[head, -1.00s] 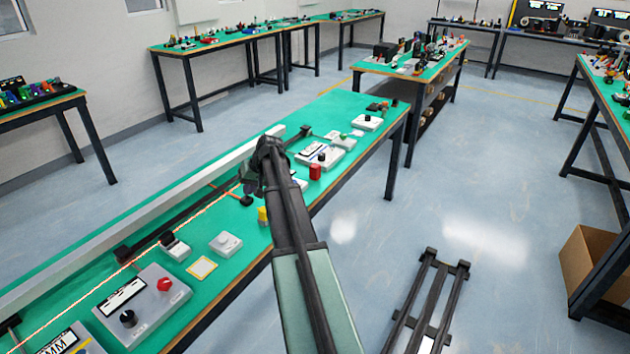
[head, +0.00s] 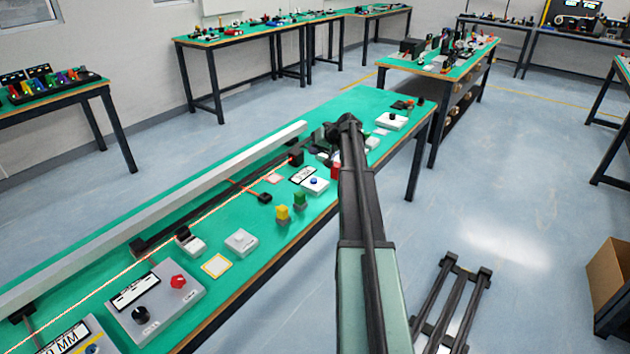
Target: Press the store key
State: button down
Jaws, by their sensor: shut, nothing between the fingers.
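I cannot pick out the store key for certain, as the key labels are too small to read. Key boxes on the green bench (head: 225,210) include a white box with a blue button (head: 314,185), a pale box with a grey button (head: 240,241) and, toward the far end, a white box with a dark knob (head: 391,121). My gripper (head: 322,143) is shut at the end of my arm, over the far half of the bench, beyond the blue-button box. My arm partly hides it and the items around it, and I cannot tell whether it touches anything.
A long grey rail (head: 160,217) runs along the bench. A yellow block (head: 282,213), a green block (head: 299,200) and a red cylinder (head: 336,168) stand near the front edge. A grey control box with a red knob (head: 155,300) is nearer.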

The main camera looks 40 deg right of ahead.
aim_at(315, 179)
jog(key=shift+f+b, duration=4.3)
jog(key=shift+f, duration=0.1)
jog(key=shift+f+b, duration=0.4)
jog(key=shift+b, duration=0.05)
jog(key=shift+f+b, duration=0.4)
jog(key=shift+f, duration=0.05)
jog(key=shift+r, duration=0.15)
jog(key=shift+r+p, duration=0.75)
jog(key=shift+p, duration=0.1)
notch_tip(315, 179, up, 5)
jog(key=p, duration=0.5)
